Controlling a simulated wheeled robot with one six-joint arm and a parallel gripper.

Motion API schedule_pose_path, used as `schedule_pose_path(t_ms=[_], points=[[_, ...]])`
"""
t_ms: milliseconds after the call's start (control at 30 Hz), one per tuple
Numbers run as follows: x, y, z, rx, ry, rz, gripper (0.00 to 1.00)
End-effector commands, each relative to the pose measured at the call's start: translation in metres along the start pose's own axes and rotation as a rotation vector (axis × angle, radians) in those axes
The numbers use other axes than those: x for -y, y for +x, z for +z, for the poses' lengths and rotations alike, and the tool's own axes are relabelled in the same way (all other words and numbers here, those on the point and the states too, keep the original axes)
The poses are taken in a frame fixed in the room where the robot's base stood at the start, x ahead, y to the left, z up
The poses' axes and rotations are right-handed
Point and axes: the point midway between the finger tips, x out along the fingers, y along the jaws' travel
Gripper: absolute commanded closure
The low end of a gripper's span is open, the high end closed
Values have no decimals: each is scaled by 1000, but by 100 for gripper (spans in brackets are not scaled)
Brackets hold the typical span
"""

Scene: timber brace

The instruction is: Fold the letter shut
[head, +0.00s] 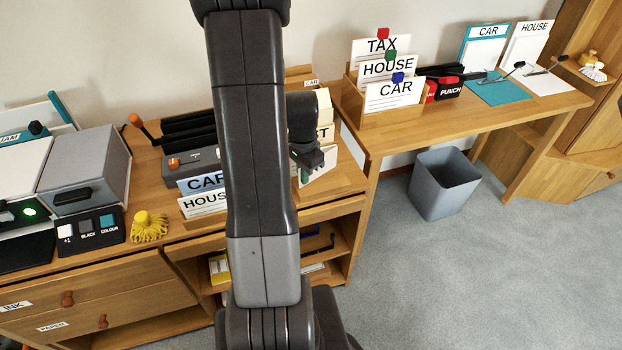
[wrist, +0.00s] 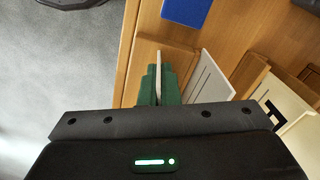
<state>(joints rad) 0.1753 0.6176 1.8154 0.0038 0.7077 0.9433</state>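My gripper (head: 303,172) is at the right end of the left desk, largely behind my own arm in the head view. In the wrist view its green fingertips (wrist: 157,88) are close together on a thin pale sheet (wrist: 159,66), seen edge-on. In the head view a white sheet (head: 322,164) shows beside the gripper. I cannot tell whether this sheet is the letter or how it is folded. A white card (wrist: 208,74) with dark marks stands just right of the fingers, apart from them.
A cream box (head: 325,112) stands behind the gripper. Cards labelled CAR (head: 200,182) and HOUSE (head: 203,203) stand to its left. A wooden rack (head: 352,101) with TAX, HOUSE and CAR cards is on the right desk. A grey bin (head: 443,184) stands on open floor.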

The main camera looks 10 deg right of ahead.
Motion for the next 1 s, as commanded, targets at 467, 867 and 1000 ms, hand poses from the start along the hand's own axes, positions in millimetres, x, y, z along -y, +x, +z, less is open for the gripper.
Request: schedule_pose_path(t_ms=[467,867,1000], points=[[16,0,-2,-2,-1,-2,100],[17,-1,-2,-4,-2,-4,90],[17,0,-2,-2,-1,-2,75]])
